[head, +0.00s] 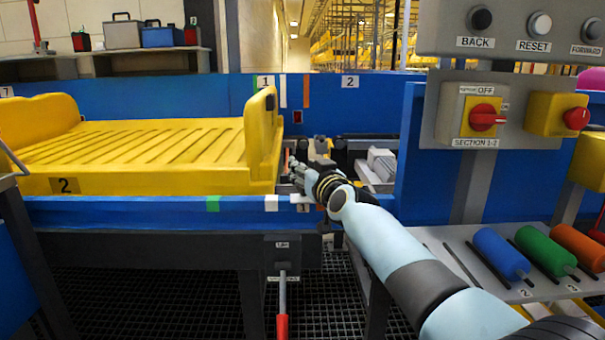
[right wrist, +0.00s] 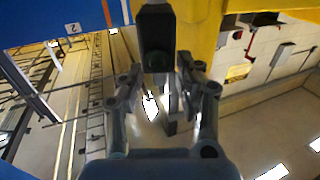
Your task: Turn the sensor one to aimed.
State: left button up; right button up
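A dark boxy sensor head (right wrist: 156,38) with a dull green round face shows in the right wrist view, beside a yellow surface. I take it to be sensor one; no label on it is readable. My right gripper (right wrist: 160,72) is open, its two fingers apart on either side of the box's near end. I cannot tell whether they touch it. In the head view the right gripper (head: 297,172) is over the near conveyor rail, just right of the yellow tray (head: 120,185), and the sensor cannot be made out there. My left gripper is not in view.
The blue near rail (head: 150,212) runs under my right arm. A red-handled lever (head: 282,300) hangs below it. A control panel (head: 445,120) with red rotary switches stands at right, above a shelf with coloured cylinders (head: 500,253). A small red reflector (head: 297,117) is on the far rail.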

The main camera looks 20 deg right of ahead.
jog(key=shift+w, duration=0.75)
